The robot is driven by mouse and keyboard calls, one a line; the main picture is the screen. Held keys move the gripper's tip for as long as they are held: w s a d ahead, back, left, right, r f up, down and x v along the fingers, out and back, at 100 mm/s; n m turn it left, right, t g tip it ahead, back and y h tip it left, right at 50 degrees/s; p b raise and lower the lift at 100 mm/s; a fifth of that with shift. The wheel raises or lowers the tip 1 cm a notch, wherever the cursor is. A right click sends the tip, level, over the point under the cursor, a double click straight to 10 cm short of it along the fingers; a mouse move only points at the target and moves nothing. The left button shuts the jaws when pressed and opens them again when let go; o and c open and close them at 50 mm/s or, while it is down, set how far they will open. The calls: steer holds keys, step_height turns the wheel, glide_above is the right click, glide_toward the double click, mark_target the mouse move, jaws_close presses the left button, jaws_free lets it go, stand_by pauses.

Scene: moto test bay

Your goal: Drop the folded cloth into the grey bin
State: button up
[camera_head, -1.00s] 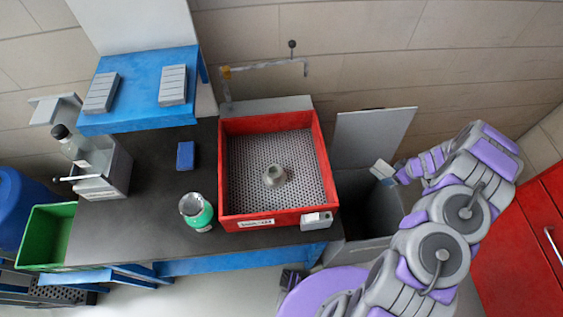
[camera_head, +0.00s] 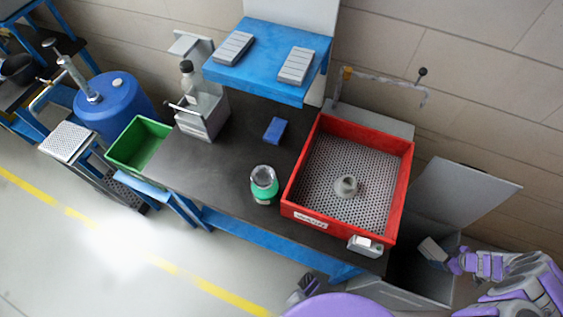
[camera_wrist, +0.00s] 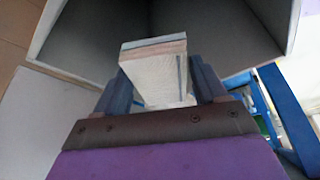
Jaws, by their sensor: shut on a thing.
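The folded cloth (camera_head: 432,249) is a small pale block. My gripper (camera_head: 447,257) is shut on it. The wrist view shows the cloth (camera_wrist: 157,80) between the two dark fingers of my gripper (camera_wrist: 160,90), with layered edges at its far end. The grey bin (camera_head: 395,292) stands at the right end of the bench with its lid (camera_head: 465,198) open. In the head view the cloth appears over the bin's opening. In the wrist view the bin's grey walls (camera_wrist: 92,35) lie beyond the cloth. I cannot tell its exact height over the rim.
A red tray (camera_head: 292,206) with a perforated floor sits on the dark bench (camera_head: 215,165), close left of the bin. A green-banded jar (camera_head: 264,185) and a blue block (camera_head: 275,130) are also there. A green crate (camera_head: 140,145) and blue drum (camera_head: 115,105) stand left.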

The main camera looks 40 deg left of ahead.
steer(key=shift+a+f+b, duration=0.15)
steer(key=shift+f+b, duration=1.05)
steer(key=shift+f, duration=0.95)
steer(key=o, duration=1.1)
steer(key=shift+r, duration=0.1)
steer(key=p+v, duration=0.1)
steer(key=v, duration=1.6)
steer(key=shift+w, duration=0.1)
steer(key=shift+r, duration=0.1)
